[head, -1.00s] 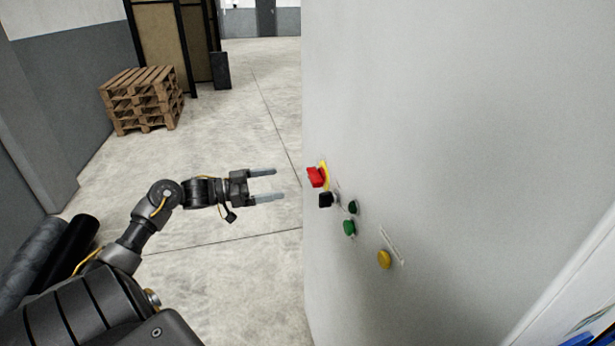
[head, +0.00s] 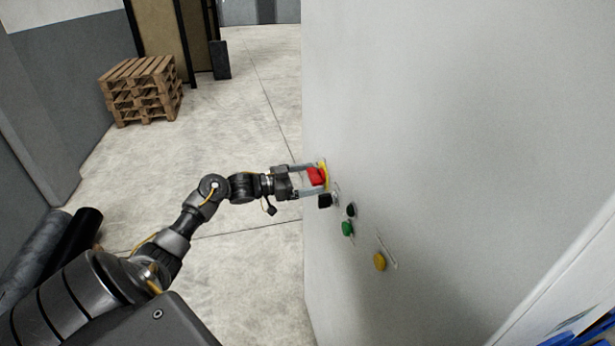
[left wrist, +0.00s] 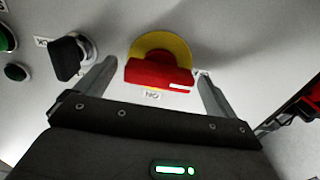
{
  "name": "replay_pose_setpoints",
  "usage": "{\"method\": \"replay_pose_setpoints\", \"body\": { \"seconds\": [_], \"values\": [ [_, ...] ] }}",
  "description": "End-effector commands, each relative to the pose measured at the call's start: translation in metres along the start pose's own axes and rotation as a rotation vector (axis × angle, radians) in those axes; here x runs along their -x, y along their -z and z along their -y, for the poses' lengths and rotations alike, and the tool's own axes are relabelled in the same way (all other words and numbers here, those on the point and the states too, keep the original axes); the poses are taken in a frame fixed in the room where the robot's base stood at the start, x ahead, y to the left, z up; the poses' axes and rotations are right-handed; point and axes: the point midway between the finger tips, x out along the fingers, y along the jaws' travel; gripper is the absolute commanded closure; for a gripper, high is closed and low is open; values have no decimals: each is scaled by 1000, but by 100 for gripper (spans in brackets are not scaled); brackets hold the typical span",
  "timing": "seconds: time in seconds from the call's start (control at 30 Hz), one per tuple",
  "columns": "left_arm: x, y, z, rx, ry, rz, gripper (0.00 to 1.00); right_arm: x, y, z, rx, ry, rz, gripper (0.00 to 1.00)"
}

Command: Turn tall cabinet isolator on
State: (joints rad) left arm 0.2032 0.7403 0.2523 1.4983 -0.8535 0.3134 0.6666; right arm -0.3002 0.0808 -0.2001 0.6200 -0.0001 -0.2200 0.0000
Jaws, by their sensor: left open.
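The isolator is a red handle (head: 317,176) on a yellow plate (head: 324,168), mounted on the tall grey cabinet (head: 430,130). In the left wrist view the red handle (left wrist: 158,75) lies crosswise between my fingers, with the yellow disc (left wrist: 160,45) behind it and a small label below. My left gripper (head: 309,178) is open, with one finger on each side of the handle; the left wrist view also shows the gripper (left wrist: 157,88). I cannot tell whether either finger touches the handle. My right gripper is not in view.
Beside the isolator are a black switch (head: 325,200), a black button (head: 350,210), a green button (head: 347,229) and a yellow button (head: 379,262). Pallets (head: 140,90) are stacked at the back left.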

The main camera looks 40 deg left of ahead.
Motion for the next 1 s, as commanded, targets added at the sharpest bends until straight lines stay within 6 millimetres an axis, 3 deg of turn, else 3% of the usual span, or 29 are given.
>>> {"method": "replay_pose_setpoints", "body": {
  "seconds": [0.13,0.47,0.77,1.0],
  "values": [
    [0,0,0,0,0,0,7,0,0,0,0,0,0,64],
    [1,0,0,0,1,0,50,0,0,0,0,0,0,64],
    [1,-2,1,-40,2,1,50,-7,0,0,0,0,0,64],
    [2,-4,1,-182,2,1,50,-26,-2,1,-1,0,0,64]
  ]
}}
